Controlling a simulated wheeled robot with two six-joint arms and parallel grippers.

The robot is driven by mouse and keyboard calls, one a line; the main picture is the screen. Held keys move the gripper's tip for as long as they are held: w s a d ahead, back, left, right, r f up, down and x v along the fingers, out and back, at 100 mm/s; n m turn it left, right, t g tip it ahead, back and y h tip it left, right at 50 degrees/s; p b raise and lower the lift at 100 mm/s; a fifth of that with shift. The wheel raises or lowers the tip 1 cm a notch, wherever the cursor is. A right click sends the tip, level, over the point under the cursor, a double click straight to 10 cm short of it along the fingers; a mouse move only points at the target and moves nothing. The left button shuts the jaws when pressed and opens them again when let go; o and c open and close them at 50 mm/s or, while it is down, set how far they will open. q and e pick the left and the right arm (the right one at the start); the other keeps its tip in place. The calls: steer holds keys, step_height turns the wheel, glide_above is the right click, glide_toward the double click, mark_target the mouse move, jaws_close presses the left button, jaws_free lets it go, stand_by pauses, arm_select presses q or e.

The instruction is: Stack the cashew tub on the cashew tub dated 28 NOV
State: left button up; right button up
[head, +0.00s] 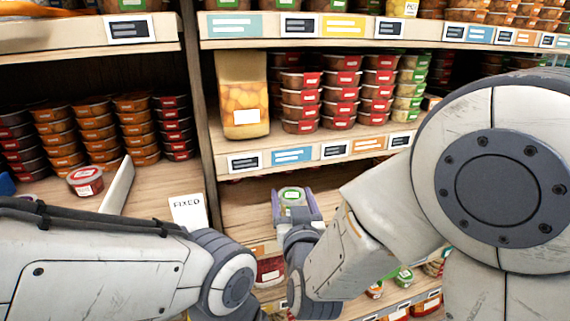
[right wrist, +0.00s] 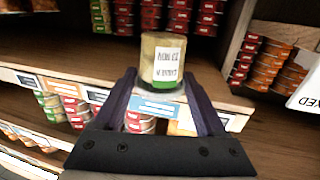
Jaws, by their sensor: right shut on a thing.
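My right gripper (head: 297,207) is shut on a small tub (head: 292,196) with a green and white top, in front of the lower right shelf. In the right wrist view the held tub (right wrist: 163,62) is pale beige with a green lower band, and its white label has print too blurred to read for sure. The fingers of the right gripper (right wrist: 165,92) stand on either side of it. My left arm comes in at the lower left of the head view, but its gripper does not show. I cannot make out a tub dated 28 NOV.
A single red-topped tub (head: 86,180) sits on the left shelf near a pale upright panel (head: 117,187). A white FIXCO card (head: 188,211) stands near the divider. Stacked tubs fill the shelves. A tall yellow-orange container (head: 243,96) stands on the right middle shelf.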

mark_target(291, 187)
steer(key=w, duration=0.1)
steer(key=w+p, duration=0.2)
steer(key=shift+w+a+r, duration=0.15)
steer(key=shift+w+r, duration=0.1)
steer(key=shift+w, duration=0.05)
steer(key=w+p, duration=0.1)
steer(key=w, duration=0.4)
steer(key=w+a+p, duration=0.1)
steer(key=w, duration=0.2)
steer(key=shift+f+p, duration=0.2)
steer(key=shift+p, duration=0.1)
steer(key=shift+w+f, duration=0.2)
step_height(291, 187, down, 3)
steer(key=shift+r+p, duration=0.15)
steer(key=shift+p, duration=0.7)
steer(key=shift+f, duration=0.25)
arm_select(q)
step_height(291, 187, up, 8)
steer(key=shift+f, duration=0.15)
